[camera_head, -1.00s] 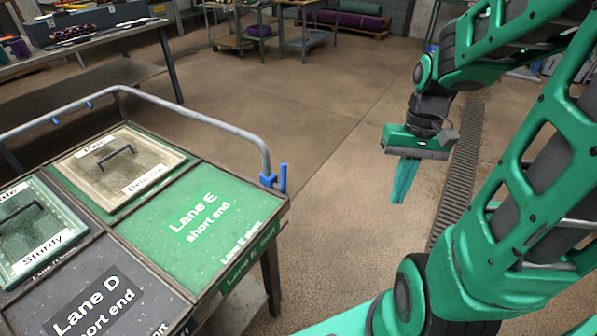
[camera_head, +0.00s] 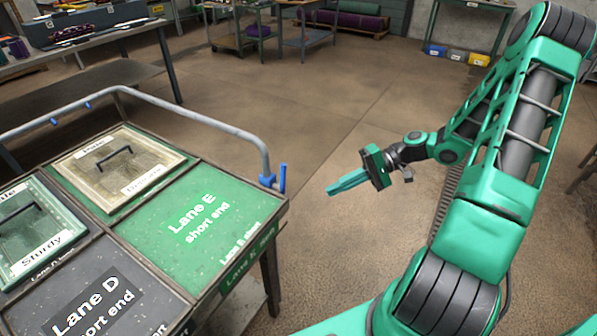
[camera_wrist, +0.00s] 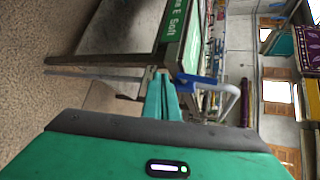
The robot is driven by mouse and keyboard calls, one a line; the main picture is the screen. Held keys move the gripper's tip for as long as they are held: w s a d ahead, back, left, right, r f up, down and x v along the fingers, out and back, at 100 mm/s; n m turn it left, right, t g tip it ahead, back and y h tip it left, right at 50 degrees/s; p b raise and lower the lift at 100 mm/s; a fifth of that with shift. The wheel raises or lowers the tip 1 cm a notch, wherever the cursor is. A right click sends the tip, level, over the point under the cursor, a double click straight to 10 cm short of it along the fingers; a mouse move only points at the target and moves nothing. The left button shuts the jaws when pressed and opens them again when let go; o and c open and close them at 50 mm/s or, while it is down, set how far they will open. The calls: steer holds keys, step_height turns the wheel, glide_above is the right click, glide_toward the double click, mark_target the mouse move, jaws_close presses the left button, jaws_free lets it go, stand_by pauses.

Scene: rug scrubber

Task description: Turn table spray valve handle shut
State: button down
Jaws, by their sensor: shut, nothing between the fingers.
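The blue valve handle (camera_head: 282,177) stands upright at the right end of the grey pipe (camera_head: 240,134), by the far right corner of the table (camera_head: 243,264). In the wrist view the blue handle (camera_wrist: 197,81) shows just beyond and to the right of the fingertips, with the pipe bending behind it. My gripper (camera_head: 330,190) is shut and empty. It points left toward the handle, with a clear gap between them in the head view. The closed fingers also show in the wrist view (camera_wrist: 161,84).
The table top has a green Lane E panel (camera_head: 195,218), a dark Lane D panel (camera_head: 95,305) and framed plates with black handles (camera_head: 115,155). A workbench (camera_head: 85,75) stands at the back left. The floor right of the table is open, with a drain grate (camera_head: 446,205).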

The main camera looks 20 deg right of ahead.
steer(key=w+d+r+m+t+y, duration=0.1)
steer(key=w+d+r+t+y, duration=0.2)
steer(key=w+t+y, duration=0.15)
steer(key=s+x, duration=0.2)
steer(key=x, duration=1)
steer(key=shift+a+t, duration=0.4)
steer(key=shift+t, duration=0.05)
steer(key=shift+s+d+r+h, duration=0.1)
steer(key=shift+r+h, duration=0.05)
steer(key=shift+h, duration=0.1)
